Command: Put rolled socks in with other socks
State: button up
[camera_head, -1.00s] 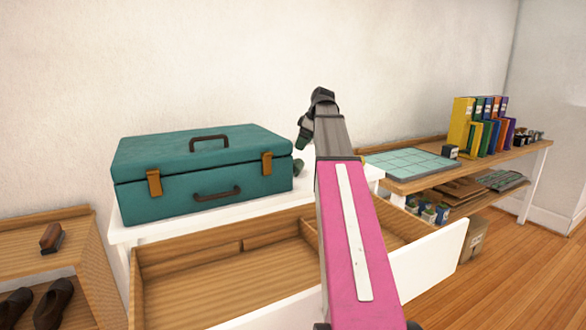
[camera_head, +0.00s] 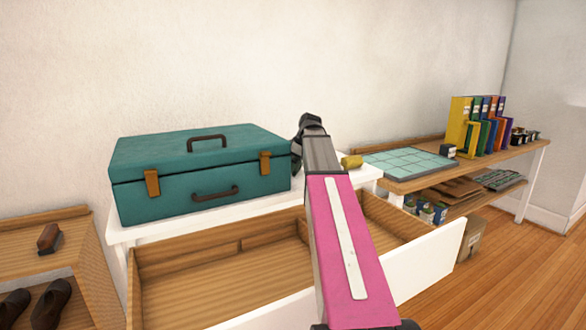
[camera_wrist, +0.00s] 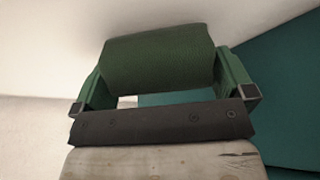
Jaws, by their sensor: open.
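A dark green rolled pair of socks (camera_wrist: 158,57) fills the space between or just beyond my gripper's fingers in the wrist view. My gripper (camera_wrist: 165,95) is open, with one finger at each side of the roll; I cannot tell if they touch it. In the head view my gripper (camera_head: 297,157) is low beside the right end of the teal suitcase (camera_head: 205,178), and the green roll is hidden there. A mustard-yellow roll (camera_head: 351,162) lies on the white dresser top (camera_head: 150,232), right of my arm. The open drawer (camera_head: 205,272) shows wooden dividers; its visible compartments look empty.
The suitcase fills the dresser top's left side, close to my gripper. A desk (camera_head: 410,183) with a tiled mat (camera_head: 405,163) and binders (camera_head: 480,125) stands right. A shoe shelf (camera_head: 75,240) stands left. My arm crosses above the drawer and hides part of it.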

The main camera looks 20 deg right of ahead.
jog(key=c, duration=0.7)
